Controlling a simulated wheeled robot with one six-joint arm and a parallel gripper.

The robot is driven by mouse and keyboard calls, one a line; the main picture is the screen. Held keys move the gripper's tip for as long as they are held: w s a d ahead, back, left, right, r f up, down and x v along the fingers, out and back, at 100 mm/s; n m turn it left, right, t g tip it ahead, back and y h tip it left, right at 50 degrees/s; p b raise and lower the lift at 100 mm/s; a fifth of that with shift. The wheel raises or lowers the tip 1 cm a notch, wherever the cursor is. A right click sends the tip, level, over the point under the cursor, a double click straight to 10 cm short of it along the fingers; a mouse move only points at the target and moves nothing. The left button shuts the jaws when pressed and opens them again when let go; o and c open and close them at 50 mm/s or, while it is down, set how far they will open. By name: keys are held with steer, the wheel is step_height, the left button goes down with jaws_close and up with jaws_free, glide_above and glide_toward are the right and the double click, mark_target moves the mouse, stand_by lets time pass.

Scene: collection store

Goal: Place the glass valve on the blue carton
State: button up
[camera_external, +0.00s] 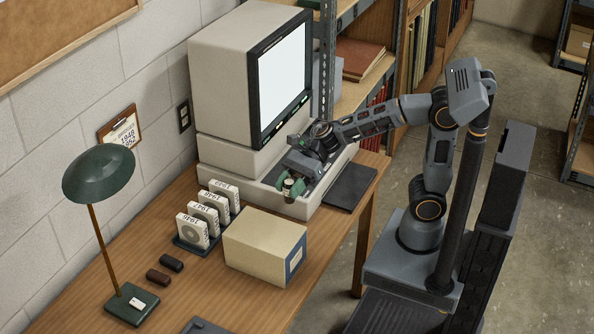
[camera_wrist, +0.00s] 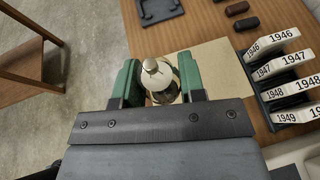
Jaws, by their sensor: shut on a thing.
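My gripper (camera_external: 291,187) has green finger pads and is shut on the glass valve (camera_external: 288,186), a small piece with a pale top. In the wrist view the valve (camera_wrist: 157,77) sits between the pads of my gripper (camera_wrist: 158,82), pale top towards the camera and its darker glass body partly hidden. The carton (camera_external: 262,244) is a closed tan box with a blue label on its right end, standing on the desk. Its bare top (camera_wrist: 208,62) shows beyond and below the valve in the wrist view. The valve is held up near the computer's front, apart from the carton in the external view.
The beige computer (camera_external: 225,80) stands behind my gripper, with a dark pad (camera_external: 350,187) to its right. Labelled white reels (camera_external: 208,213) stand in a rack left of the carton. A green lamp (camera_external: 98,175) and two small dark cases (camera_external: 165,270) are further left.

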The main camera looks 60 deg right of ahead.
steer(key=w+a+f, duration=0.1)
steer(key=w+f, duration=0.1)
steer(key=w+a+f, duration=0.1)
steer(key=w+f, duration=0.1)
steer(key=w+a+f, duration=0.1)
steer(key=a+f, duration=0.1)
steer(key=f, duration=0.1)
steer(key=shift+w+a+b, duration=0.1)
steer(key=shift+w+b, duration=0.2)
steer(key=shift+w, duration=0.1)
steer(key=shift+w+f, duration=0.1)
steer(key=shift+f, duration=1.4)
steer(key=shift+f+b, duration=0.2)
steer(key=shift+b, duration=0.35)
steer(key=o, duration=0.9)
steer(key=shift+r, duration=0.1)
